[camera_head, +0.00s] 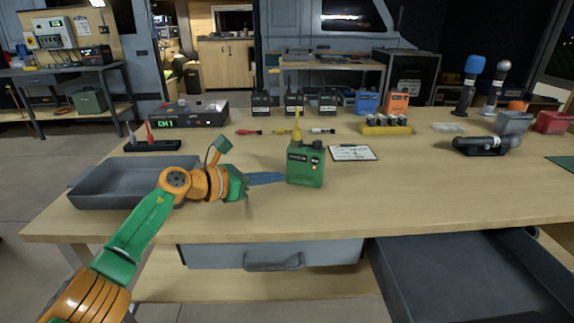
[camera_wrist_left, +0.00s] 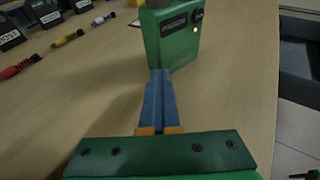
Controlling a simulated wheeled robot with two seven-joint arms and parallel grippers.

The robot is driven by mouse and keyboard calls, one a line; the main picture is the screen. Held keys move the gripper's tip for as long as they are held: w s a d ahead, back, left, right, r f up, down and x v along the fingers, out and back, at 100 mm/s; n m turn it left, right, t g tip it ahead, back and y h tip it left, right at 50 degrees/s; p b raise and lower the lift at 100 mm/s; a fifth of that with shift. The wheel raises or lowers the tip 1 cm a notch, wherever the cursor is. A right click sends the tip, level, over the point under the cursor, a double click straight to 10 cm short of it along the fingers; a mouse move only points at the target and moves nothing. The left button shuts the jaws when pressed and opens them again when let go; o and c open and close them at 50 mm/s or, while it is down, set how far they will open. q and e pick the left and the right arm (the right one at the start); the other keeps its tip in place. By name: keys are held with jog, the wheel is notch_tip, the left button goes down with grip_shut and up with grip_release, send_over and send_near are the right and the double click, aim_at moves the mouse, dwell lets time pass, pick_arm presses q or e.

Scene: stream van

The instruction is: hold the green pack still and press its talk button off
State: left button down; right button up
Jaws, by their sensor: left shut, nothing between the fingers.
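The green pack (camera_head: 305,168) stands upright on the table near its front middle, with a yellow antenna on top. My right gripper is not in view.
A grey tray (camera_head: 120,196) lies at the table's left, by my left arm. A clipboard (camera_head: 353,153) lies right of the pack. A dark microphone (camera_head: 487,145) lies at right. The table's front right is clear.

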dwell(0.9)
pick_arm(q)
grip_release()
